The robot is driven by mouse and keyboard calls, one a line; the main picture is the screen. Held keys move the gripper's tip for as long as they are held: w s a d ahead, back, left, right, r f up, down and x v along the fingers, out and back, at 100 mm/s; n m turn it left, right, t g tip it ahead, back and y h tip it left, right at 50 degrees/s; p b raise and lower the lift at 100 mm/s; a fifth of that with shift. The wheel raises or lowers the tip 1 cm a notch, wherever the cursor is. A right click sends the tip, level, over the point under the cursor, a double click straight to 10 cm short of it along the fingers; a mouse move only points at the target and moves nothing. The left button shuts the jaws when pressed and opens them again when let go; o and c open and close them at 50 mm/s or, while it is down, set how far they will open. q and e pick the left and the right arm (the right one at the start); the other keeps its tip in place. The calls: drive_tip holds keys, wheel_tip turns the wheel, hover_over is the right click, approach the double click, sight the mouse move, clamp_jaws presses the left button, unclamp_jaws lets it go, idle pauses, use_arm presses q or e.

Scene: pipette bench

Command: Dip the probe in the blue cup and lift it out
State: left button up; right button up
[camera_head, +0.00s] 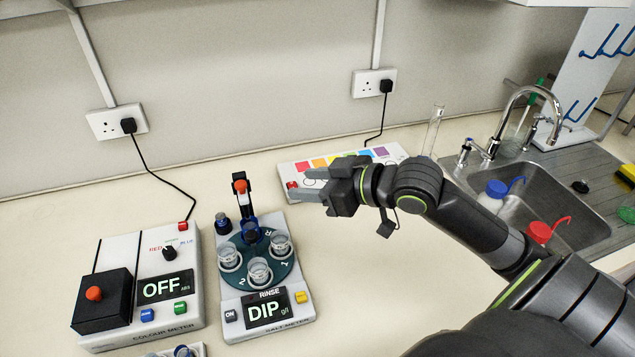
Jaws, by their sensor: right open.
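The salt meter (270,325) stands at centre left, its display reading DIP. Its dark round turntable (238,278) holds clear cups (259,272) and a dark blue cup (251,233) at the back. The probe holder, black with an orange top (240,184), stands upright behind the turntable, right above the blue cup. The probe's tip is too small to make out, so I cannot tell whether it is in the cup. My right gripper (300,184) is open and empty, to the right of the probe holder and apart from it. My left gripper is not in view.
The colour meter (110,255), reading OFF, stands to the left. A white panel with coloured squares (392,152) lies behind my right gripper. A sink (560,190) with blue-lidded and red-lidded items is at right. The bench right of the salt meter is clear.

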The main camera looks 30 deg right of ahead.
drive_tip(key=shift+v, duration=0.75)
